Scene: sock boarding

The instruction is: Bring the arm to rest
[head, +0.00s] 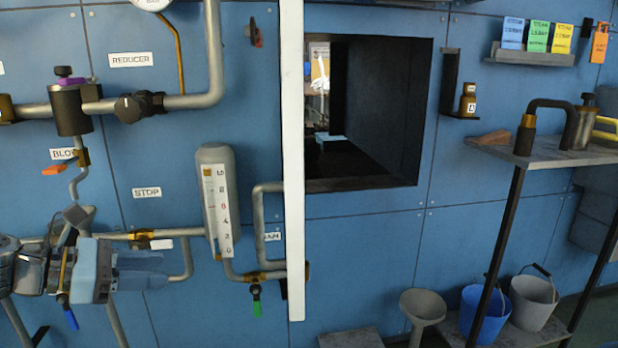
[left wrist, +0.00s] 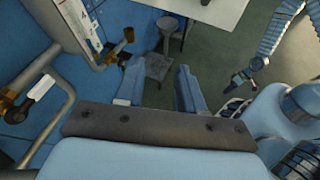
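My left gripper (head: 143,271) is at the lower left of the head view, in front of the pipework and pointing right. In the left wrist view its two blue fingers (left wrist: 159,88) stand apart with a clear gap between them, and nothing is held. Floor and a small grey step (left wrist: 158,67) show beyond the gap.
Near the left gripper are the pipe with the STOP label (head: 147,193), a blue-handled valve (head: 69,314) and the sight glass (head: 219,200). A white vertical post (head: 292,160) stands right of them. A shelf rack (head: 545,155) and buckets (head: 484,315) are further right.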

